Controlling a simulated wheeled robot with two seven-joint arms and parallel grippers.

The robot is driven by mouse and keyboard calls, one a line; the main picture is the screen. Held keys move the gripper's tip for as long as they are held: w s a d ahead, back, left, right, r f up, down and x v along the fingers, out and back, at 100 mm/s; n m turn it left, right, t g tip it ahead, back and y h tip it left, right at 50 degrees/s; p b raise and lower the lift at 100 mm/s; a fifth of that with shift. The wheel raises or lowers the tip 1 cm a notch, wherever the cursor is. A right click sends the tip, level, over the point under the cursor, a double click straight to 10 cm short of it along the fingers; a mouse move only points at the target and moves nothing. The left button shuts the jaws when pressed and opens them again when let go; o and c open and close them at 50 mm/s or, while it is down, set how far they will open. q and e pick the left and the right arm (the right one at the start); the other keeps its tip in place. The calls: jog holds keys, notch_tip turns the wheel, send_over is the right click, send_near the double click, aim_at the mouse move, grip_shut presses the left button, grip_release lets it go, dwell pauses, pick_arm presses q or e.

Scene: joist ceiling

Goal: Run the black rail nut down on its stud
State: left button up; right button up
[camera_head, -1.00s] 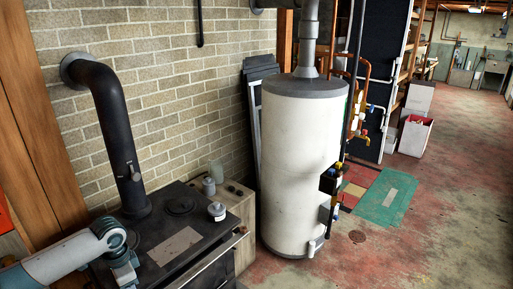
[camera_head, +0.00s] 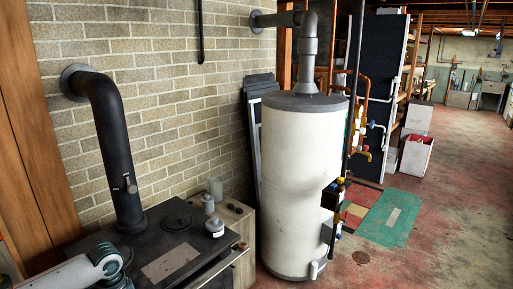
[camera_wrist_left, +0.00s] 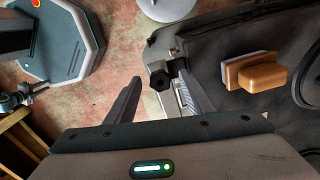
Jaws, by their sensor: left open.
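In the left wrist view a black hexagonal nut (camera_wrist_left: 160,77) with a dark centre sits at the edge of the dark stove, beside a short silver rod or rail end. My left gripper (camera_wrist_left: 159,84) is open, with one finger on each side of the nut in the picture. Whether the fingers touch it, and how far the nut sits along its stud, I cannot tell. In the head view my left arm (camera_head: 88,268) comes in at the lower left over the stove (camera_head: 160,282); its fingertips and the nut cannot be made out. My right gripper is out of view.
A black flue pipe (camera_head: 115,150) rises from the stove to the brick wall. A white tank (camera_head: 300,190) stands right of the stove. A wooden handle (camera_wrist_left: 256,72) shows in the wrist view.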

pick_arm(q)
grip_shut()
jog(key=shift+r+m+p, duration=0.1)
jog(key=shift+m+p, duration=0.7)
jog(key=shift+p, duration=0.05)
jog(key=shift+m, duration=0.8)
jog(key=shift+p, duration=0.35)
jog(key=shift+m+p, duration=0.45)
jog(key=shift+m, duration=0.25)
jog(key=shift+w+m, duration=0.1)
jog(key=shift+m, duration=0.8)
jog(key=shift+p, duration=0.3)
jog(key=shift+m+p, duration=0.35)
jog(key=shift+m, duration=1.25)
